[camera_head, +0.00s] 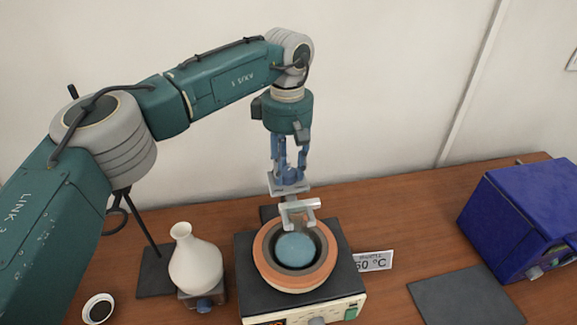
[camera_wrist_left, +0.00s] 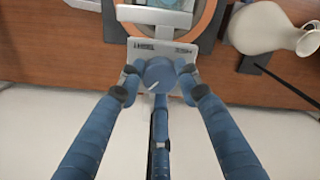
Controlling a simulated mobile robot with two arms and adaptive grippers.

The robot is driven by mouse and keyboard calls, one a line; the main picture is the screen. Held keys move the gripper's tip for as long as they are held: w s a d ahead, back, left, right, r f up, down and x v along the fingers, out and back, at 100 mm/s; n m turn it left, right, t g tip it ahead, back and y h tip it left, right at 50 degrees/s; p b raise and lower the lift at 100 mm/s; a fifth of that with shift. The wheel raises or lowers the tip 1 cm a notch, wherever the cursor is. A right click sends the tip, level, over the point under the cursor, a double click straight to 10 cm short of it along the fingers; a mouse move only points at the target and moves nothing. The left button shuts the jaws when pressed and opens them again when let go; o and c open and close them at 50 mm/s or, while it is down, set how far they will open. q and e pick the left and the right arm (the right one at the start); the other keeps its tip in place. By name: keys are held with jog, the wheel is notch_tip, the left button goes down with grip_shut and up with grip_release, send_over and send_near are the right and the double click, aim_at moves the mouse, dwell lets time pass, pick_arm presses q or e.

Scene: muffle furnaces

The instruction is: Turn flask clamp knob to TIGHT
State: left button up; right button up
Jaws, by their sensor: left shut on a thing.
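The flask clamp is a pale metal bracket (camera_head: 300,212) at the back of the round bath on the heater. Its label plate (camera_wrist_left: 190,50) carries small text at both ends that I cannot read. A round blue knob (camera_wrist_left: 159,74) with a short white mark sits on the plate. The mark points toward the lower left of the wrist view. My left gripper (camera_head: 290,176) comes down from above. Its fingertips (camera_wrist_left: 158,80) are on both sides of the knob, shut on it. My right gripper is in neither view.
The orange-rimmed bath (camera_head: 268,270) with a blue rounded thing (camera_head: 296,248) stands on a black-topped heater (camera_head: 247,290). A white flask (camera_head: 195,262) stands to its left. A blue furnace (camera_head: 515,215) and a dark mat (camera_head: 465,297) are at right. A temperature card (camera_head: 374,261) stands beside the heater.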

aim_at(287, 169)
pick_arm(q)
jog(key=m, duration=0.5)
jog(key=shift+w+a+r, duration=0.1)
jog(key=shift+w+a, duration=0.05)
jog(key=shift+w, duration=0.05)
jog(key=shift+w+r+m+p, duration=0.1)
jog(key=shift+m+p, duration=0.25)
jog(key=shift+m, duration=1.35)
jog(key=shift+r+m, duration=0.1)
jog(key=shift+m, duration=0.2)
jog(key=o, duration=0.9)
jog(key=shift+o, duration=1.4)
jog(key=shift+w+f, duration=0.1)
jog(key=shift+f, duration=0.1)
notch_tip(287, 169, up, 12)
